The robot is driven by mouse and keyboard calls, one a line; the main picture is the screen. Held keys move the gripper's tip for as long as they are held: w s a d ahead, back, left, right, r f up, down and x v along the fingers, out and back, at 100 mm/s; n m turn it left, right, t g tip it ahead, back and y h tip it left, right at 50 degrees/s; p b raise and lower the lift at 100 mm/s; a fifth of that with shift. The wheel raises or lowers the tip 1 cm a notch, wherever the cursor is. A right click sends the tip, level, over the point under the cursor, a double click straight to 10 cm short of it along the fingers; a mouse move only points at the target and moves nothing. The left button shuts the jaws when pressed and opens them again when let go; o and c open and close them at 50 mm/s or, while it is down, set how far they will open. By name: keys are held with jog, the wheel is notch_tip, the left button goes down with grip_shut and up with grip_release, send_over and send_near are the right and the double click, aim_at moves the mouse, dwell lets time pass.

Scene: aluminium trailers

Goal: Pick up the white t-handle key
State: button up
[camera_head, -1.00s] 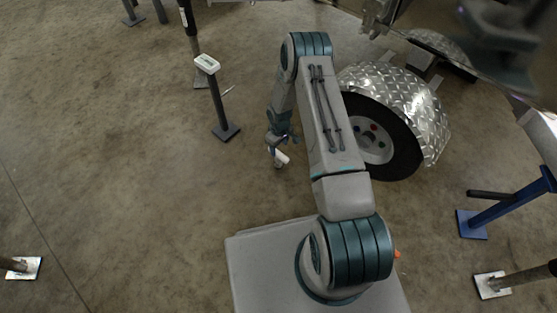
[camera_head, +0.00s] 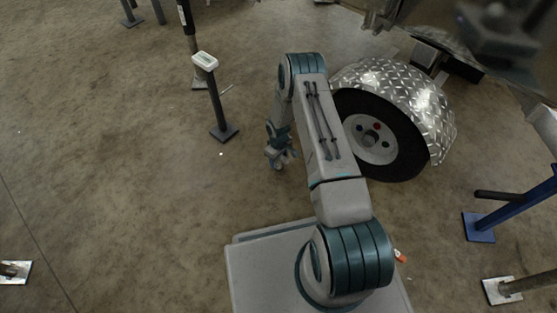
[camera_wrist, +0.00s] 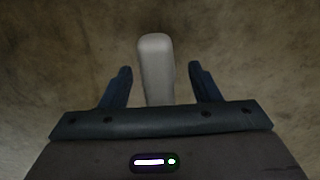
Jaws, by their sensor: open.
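My gripper (camera_wrist: 160,69) is open in the wrist view, with one dark finger on each side of a pale, rounded bar. This bar looks like the handle of the white t-handle key (camera_wrist: 156,60). Gaps show between it and both fingers, and its lower end is hidden behind the gripper body. In the head view my gripper (camera_head: 278,158) points down, left of the trailer wheel. The key cannot be made out clearly there.
A trailer wheel (camera_head: 372,136) under a diamond-plate fender (camera_head: 403,88) stands close to the right of my arm. A post with a white top (camera_head: 204,60) stands to the upper left. A blue stand (camera_head: 510,203) is at the right.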

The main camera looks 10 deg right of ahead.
grip_shut()
